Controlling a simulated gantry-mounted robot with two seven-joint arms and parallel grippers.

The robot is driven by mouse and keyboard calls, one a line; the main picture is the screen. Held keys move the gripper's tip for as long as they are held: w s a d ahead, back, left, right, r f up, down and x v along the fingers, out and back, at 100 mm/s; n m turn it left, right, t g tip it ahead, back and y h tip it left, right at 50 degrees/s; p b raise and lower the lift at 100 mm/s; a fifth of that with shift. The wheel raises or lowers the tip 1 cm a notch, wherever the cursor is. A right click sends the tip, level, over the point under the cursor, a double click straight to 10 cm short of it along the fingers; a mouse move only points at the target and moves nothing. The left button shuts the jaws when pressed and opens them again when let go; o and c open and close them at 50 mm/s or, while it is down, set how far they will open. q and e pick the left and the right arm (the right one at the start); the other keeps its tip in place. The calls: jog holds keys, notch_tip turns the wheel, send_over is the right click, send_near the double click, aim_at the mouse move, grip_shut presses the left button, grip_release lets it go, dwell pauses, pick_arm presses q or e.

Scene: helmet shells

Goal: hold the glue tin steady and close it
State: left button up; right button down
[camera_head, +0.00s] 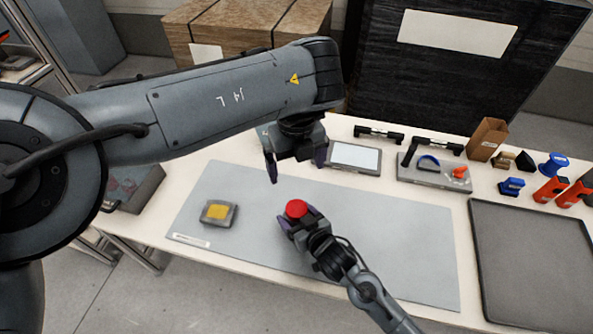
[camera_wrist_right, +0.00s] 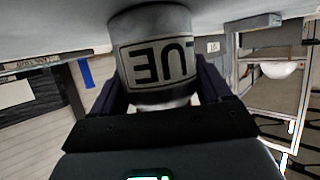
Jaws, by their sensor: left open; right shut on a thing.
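The glue tin (camera_wrist_right: 152,25) is a grey cylinder with a pale label, of which "UE" shows upside down in the right wrist view. It appears to stand on the grey mat (camera_head: 390,245). My right gripper (camera_head: 300,217) is shut on it, one finger on each side. A red lid (camera_head: 297,209) shows at the top of the tin in the head view; I cannot tell whether it is seated or loose. My left gripper (camera_head: 296,170) is open and empty, above the mat and behind the tin in the picture, apart from the lid.
A small grey box with a yellow top (camera_head: 218,212) lies on the mat to the left. A dark tray (camera_head: 530,262) lies at right. A tablet-like panel (camera_head: 355,157), black-handled tools (camera_head: 379,134), a brown box (camera_head: 487,139) and orange-red tools (camera_head: 551,189) line the back. The mat's right part is clear.

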grip_release()
jog(key=shift+s, duration=0.1)
jog(key=p+v, duration=0.2)
jog(key=v, duration=0.8)
jog(key=shift+s+d, duration=0.25)
jog(key=shift+d, duration=0.1)
dwell(0.3)
